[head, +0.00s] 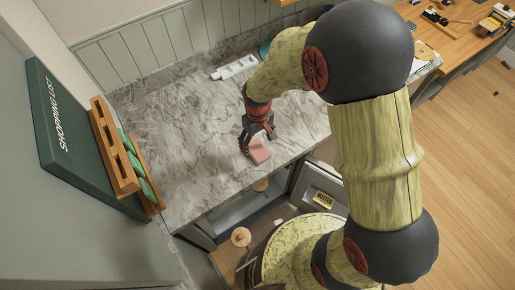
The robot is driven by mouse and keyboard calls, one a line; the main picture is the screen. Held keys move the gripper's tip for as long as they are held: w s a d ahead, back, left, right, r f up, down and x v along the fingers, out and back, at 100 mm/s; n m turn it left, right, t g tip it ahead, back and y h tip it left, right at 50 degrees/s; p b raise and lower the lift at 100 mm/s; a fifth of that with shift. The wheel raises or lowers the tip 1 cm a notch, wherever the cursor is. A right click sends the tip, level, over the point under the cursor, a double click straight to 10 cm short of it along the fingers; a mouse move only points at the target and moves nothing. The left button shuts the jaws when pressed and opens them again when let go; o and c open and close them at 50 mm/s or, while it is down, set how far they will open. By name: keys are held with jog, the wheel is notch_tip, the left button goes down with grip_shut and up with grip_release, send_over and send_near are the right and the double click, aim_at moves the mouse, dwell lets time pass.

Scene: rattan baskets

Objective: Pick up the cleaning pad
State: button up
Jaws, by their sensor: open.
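A small pink pad (260,153), which looks like the cleaning pad, lies on the grey marble countertop (185,175) near its front edge. My gripper (252,146) is at the pad's upper left side, pointing down. Its fingers are dark and small in the view, and they look apart. One finger is close to the pad's left edge. I cannot tell whether it touches the pad. The pad is not held.
A white object (233,68) lies at the back of the counter by the wall. A wooden rack (117,150) with green items stands at the left. The counter's middle is clear.

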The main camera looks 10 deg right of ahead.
aim_at(257, 149)
jog(key=f, duration=0.4)
jog(key=w+f, duration=0.1)
jog(key=f, duration=0.1)
jog(key=shift+f, duration=0.1)
jog(key=shift+s, duration=0.1)
jog(key=shift+c, duration=0.9)
jog(key=c, duration=0.8)
